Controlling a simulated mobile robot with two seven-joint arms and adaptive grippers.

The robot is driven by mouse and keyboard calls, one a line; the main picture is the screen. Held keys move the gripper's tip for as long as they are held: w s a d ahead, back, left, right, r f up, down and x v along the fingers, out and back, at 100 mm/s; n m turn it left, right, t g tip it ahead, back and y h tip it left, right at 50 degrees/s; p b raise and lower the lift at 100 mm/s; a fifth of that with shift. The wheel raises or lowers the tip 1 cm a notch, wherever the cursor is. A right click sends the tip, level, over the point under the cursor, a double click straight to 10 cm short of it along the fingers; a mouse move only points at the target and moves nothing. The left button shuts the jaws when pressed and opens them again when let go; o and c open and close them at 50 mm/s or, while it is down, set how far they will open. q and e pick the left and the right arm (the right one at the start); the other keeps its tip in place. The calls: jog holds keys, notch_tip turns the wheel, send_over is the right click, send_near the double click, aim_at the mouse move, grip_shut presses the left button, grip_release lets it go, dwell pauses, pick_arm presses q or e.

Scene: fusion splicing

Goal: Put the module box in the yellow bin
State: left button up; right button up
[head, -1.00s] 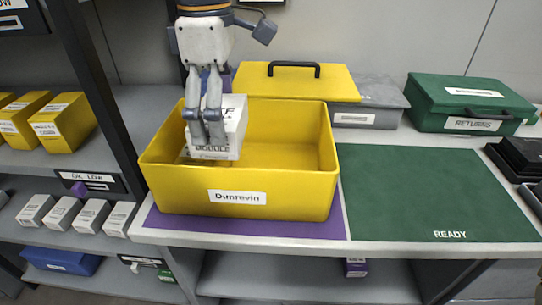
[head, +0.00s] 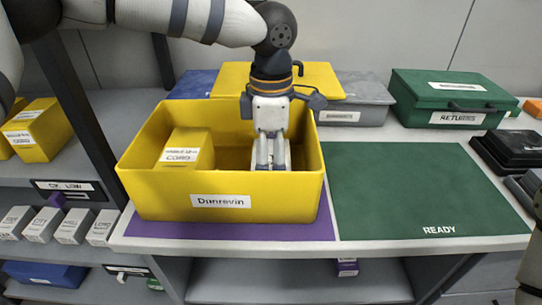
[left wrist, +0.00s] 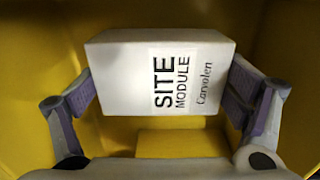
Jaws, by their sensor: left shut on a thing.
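The yellow bin (head: 150,200), labelled Danrevin, stands open on a purple mat at the left of the bench. My left gripper (head: 271,162) reaches down into its right half. It is shut on the white module box (left wrist: 130,80), which reads SITE MODULE in the left wrist view. There the box sits between the two finger pads, with yellow walls around it. In the head view the box is mostly hidden by the fingers and the bin's front wall, so I cannot tell whether it touches the floor. My right gripper is not in view.
A yellow cord box (head: 187,150) is in the bin's left half. The bin's yellow lid (head: 230,80) is behind. A grey case (head: 350,112) and green returns case (head: 450,100) stand at the back. The green READY mat (head: 420,190) is clear. Black devices (head: 505,155) lie at right.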

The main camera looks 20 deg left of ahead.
aim_at(271, 157)
pick_arm(q)
jog(key=shift+f, duration=0.1)
jog(key=o, duration=1)
jog(key=shift+o, duration=0.2)
notch_tip(271, 157, up, 12)
